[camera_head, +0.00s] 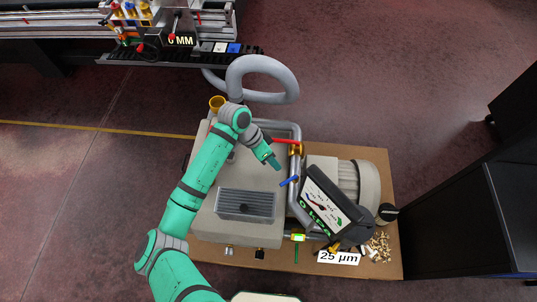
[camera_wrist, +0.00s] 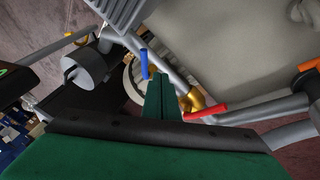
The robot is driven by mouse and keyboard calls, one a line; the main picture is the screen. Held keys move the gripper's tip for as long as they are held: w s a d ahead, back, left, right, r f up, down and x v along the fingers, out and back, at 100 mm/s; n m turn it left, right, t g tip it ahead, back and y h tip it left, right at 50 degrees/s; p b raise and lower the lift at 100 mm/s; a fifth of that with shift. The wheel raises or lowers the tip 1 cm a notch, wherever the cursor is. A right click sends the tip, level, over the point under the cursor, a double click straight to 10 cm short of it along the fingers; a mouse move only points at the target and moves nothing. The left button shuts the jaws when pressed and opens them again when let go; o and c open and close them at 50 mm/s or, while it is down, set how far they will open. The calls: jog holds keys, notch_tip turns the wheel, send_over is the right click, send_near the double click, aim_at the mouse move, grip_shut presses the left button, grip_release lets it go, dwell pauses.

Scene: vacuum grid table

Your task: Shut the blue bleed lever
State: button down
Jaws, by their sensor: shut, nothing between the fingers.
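The blue bleed lever (camera_head: 289,181) sits on the grey pipe at the right side of the pump housing, a short handle slanting up to the right in the head view. In the wrist view the blue lever (camera_wrist: 144,63) stands near upright, just left of my fingertips. My gripper (camera_head: 274,163) is shut and empty, above and to the upper left of the lever in the head view. It also shows in the wrist view (camera_wrist: 160,78), with its green fingers together. I see no clear contact between the fingers and the lever.
A red lever (camera_head: 286,141) on a brass valve is close to my gripper; it also shows in the wrist view (camera_wrist: 208,113). A tilted gauge panel (camera_head: 330,203) stands right of the blue lever. A ribbed grey block (camera_head: 245,205) lies left of it. Brass fittings (camera_head: 378,247) lie at lower right.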

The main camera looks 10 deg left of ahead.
aim_at(288, 182)
jog(key=s+d+f, duration=0.2)
jog(key=shift+s+d+f, duration=0.2)
jog(key=shift+s+f, duration=0.15)
jog(key=shift+w, duration=0.1)
dwell(0.7)
